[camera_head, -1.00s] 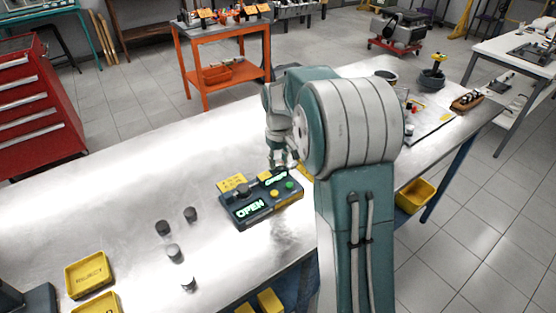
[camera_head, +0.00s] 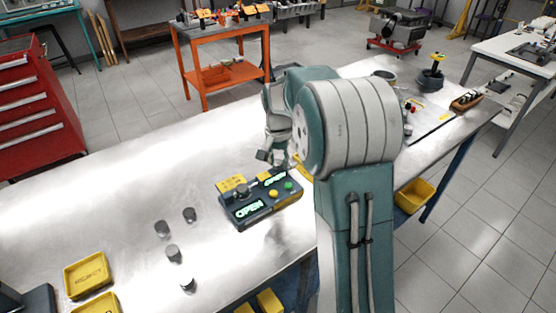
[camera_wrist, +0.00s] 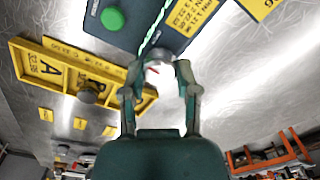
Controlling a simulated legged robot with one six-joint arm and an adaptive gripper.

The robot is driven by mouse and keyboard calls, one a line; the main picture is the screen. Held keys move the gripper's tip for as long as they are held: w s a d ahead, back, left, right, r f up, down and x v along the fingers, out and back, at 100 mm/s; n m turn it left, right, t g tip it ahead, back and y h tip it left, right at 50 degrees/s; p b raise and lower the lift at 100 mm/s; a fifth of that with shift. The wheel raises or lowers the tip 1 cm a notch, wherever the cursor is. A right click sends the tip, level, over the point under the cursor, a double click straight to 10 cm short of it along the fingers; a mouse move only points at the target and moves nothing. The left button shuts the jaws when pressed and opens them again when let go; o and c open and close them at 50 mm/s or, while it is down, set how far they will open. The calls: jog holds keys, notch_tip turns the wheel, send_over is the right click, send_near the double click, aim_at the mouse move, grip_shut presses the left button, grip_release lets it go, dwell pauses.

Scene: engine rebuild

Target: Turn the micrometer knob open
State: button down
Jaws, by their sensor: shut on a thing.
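The micrometer unit (camera_head: 258,211) is a dark box on the metal bench. Its left display (camera_head: 249,210) reads OPEN, and a second lit display (camera_head: 275,179) sits at its right. A dark round knob (camera_head: 243,190) stands on its left part, beside a yellow label. My gripper (camera_head: 270,157) is low at the box's far edge, near the second display. In the wrist view my gripper (camera_wrist: 160,78) has its fingers around a small grey, knob-like piece (camera_wrist: 158,55) at the box edge. The fingertips partly hide it, so its turn angle is unclear.
Several dark cylinders (camera_head: 174,253) stand left of the box. Yellow trays (camera_head: 87,274) lie at the front left. The bench behind and left of the box is clear.

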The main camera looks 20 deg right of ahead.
aim_at(277, 161)
jog(key=shift+s+f+m, duration=0.1)
jog(key=shift+f+m, duration=0.05)
jog(key=shift+m, duration=1.75)
jog(key=shift+c, duration=1.8)
grip_release()
jog(key=shift+a, duration=0.1)
notch_tip(277, 161, up, 12)
